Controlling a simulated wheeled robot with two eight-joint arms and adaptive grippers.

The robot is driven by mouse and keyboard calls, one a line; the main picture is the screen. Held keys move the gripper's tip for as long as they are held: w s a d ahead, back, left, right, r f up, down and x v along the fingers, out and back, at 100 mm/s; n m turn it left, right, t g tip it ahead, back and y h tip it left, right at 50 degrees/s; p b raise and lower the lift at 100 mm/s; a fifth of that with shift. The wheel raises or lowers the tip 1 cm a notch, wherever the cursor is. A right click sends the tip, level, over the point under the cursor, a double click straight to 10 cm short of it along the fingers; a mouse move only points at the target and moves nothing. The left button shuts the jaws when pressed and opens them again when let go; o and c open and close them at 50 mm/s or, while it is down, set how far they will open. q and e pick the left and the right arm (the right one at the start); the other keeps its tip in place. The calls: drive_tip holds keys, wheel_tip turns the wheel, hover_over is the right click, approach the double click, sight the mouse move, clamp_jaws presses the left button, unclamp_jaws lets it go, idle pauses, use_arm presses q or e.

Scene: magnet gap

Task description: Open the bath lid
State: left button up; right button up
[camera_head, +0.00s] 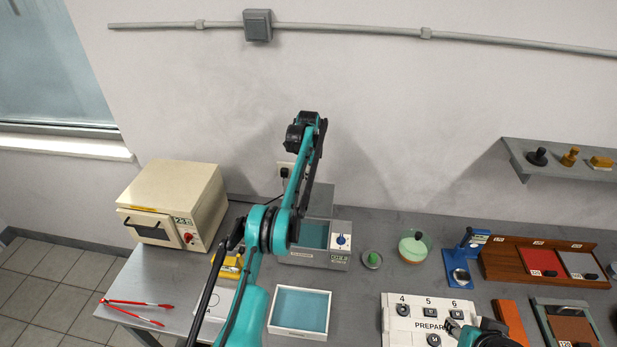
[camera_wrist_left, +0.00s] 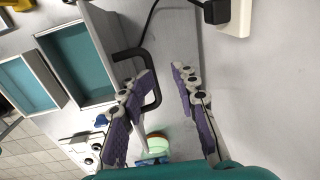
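The bath (camera_head: 315,256) is a grey box with a knob on its front and a teal interior, which shows open from above. Its grey lid (camera_head: 321,200) stands roughly upright at the back edge, partly hidden by my left arm. In the left wrist view the bath (camera_wrist_left: 75,62) is at the left, and a black handle (camera_wrist_left: 152,62) sticks out from the lid's outer face. My left gripper (camera_wrist_left: 160,80) is open, its left finger close beside the handle; I cannot tell if they touch. In the head view its fingers are hidden. My right arm shows at the bottom edge, its fingers unclear.
A cream oven (camera_head: 173,205) stands left of the bath, and a white tray (camera_head: 300,332) lies in front. A green-topped jar (camera_head: 413,248) stands to the right. The wall and a plugged outlet (camera_wrist_left: 236,18) are close behind my left gripper. Red tongs (camera_head: 138,303) lie at the left.

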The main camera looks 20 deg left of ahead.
use_arm(q)
drive_tip(key=shift+w+d+f, duration=0.15)
drive_tip(key=shift+f, duration=0.6)
use_arm(e)
drive_tip(key=shift+f, duration=0.2)
use_arm(q)
wheel_tip(320, 180, up, 13)
drive_tip(key=s, duration=0.1)
drive_tip(key=shift+r, duration=0.15)
use_arm(e)
drive_tip(key=shift+w+a, duration=0.25)
drive_tip(key=shift+w, duration=0.55)
use_arm(q)
drive_tip(key=shift+s+r, duration=0.1)
drive_tip(key=shift+s, duration=0.05)
use_arm(e)
drive_tip(key=shift+s, duration=0.1)
drive_tip(key=shift+f, duration=0.1)
